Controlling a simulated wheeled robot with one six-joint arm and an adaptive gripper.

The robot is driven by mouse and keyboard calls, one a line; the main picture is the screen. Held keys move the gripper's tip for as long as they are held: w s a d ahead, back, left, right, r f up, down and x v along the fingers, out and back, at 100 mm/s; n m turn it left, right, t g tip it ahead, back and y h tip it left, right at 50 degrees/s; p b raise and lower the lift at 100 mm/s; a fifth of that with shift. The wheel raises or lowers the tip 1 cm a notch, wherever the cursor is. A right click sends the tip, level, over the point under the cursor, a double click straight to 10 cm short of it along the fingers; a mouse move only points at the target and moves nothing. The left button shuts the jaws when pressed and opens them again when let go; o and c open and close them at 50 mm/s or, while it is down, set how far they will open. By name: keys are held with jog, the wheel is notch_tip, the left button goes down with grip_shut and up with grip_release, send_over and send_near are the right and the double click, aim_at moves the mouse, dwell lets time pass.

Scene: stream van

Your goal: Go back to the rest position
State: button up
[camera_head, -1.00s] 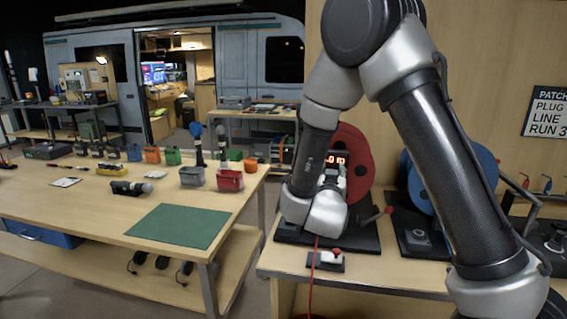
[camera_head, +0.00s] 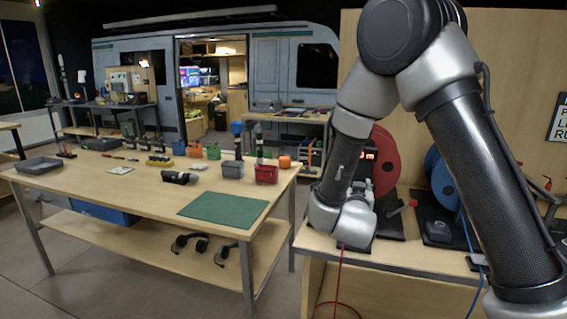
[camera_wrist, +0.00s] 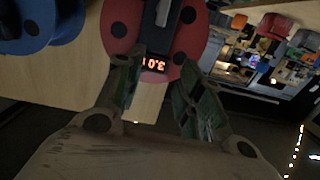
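My gripper (camera_wrist: 162,68) is open in the wrist view, its two dark green fingers spread with nothing visible between the tips. Beyond them is a red cable reel (camera_wrist: 200,28) with a lit red number display (camera_wrist: 155,64), seen upside down. In the head view my arm is bent down over the right-hand bench (camera_head: 410,262), with its wrist in front of the red reel (camera_head: 385,155). The fingers are mostly hidden there by the wrist. No marker for a rest position shows.
A blue reel (camera_head: 445,185) stands right of the red one; it also shows in the wrist view (camera_wrist: 35,25). A red cable (camera_head: 338,285) hangs at the bench front. The left table (camera_head: 130,200) holds a green mat (camera_head: 224,209) and bins. Floor between the benches is open.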

jog(key=s+a+f+n+g+y, duration=0.25)
jog(key=a+f+g+y, duration=0.2)
jog(key=f, duration=0.55)
jog(key=s+a+f+n+g+y, duration=0.1)
jog(key=s+a+n+g+y, duration=0.15)
jog(key=s+g, duration=0.45)
jog(key=s+d+r+m+h, duration=0.1)
jog(key=s+d+r+h, duration=0.1)
jog(key=s+d+r, duration=1.9)
jog(key=s+r, duration=0.1)
jog(key=s, duration=0.2)
jog(key=shift+s+d, duration=0.2)
jog(key=shift+s, duration=0.2)
jog(key=shift+g, duration=0.35)
